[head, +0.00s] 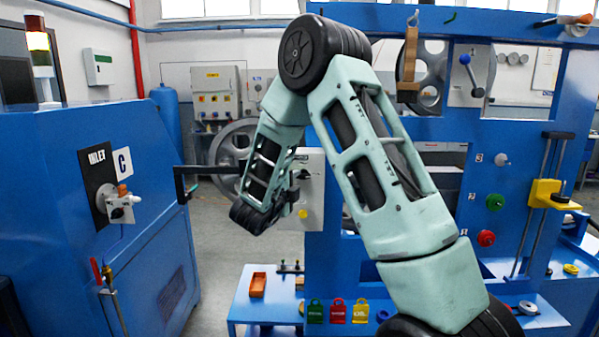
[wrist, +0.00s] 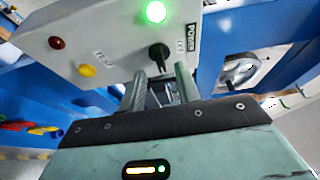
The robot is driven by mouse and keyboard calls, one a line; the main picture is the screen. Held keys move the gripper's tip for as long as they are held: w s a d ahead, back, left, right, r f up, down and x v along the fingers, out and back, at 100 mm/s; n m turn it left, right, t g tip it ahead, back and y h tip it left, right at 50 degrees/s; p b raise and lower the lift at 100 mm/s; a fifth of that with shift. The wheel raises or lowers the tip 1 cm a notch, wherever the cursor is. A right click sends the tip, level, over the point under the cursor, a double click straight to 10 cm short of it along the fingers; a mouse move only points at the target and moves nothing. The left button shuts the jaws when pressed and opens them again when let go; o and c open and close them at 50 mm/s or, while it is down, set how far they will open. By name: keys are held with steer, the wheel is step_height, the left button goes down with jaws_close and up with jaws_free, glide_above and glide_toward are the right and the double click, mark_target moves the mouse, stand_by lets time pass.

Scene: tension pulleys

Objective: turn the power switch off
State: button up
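A grey control box (wrist: 105,45) fills the upper wrist view; in the head view its front (head: 312,190) shows partly behind my arm. The black power switch knob (wrist: 159,52) sits on it beside a "POWER" label (wrist: 192,38). A green lamp (wrist: 155,12) above the knob is lit. My gripper (wrist: 162,74) is open, with its two fingers apart and pointing at the box. The knob appears just beyond the fingertips, in line with the gap. I see no clear contact.
The box also carries a yellow button (wrist: 87,70) and a dark red button (wrist: 56,43). A blue machine frame (head: 480,140) stands around it, and a blue cabinet (head: 120,200) stands at left. Coloured padlock tags (head: 337,311) are on the low shelf.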

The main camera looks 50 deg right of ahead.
mark_target(302, 177)
steer(key=shift+p+x, duration=0.55)
steer(key=shift+x, duration=1.35)
jaws_close()
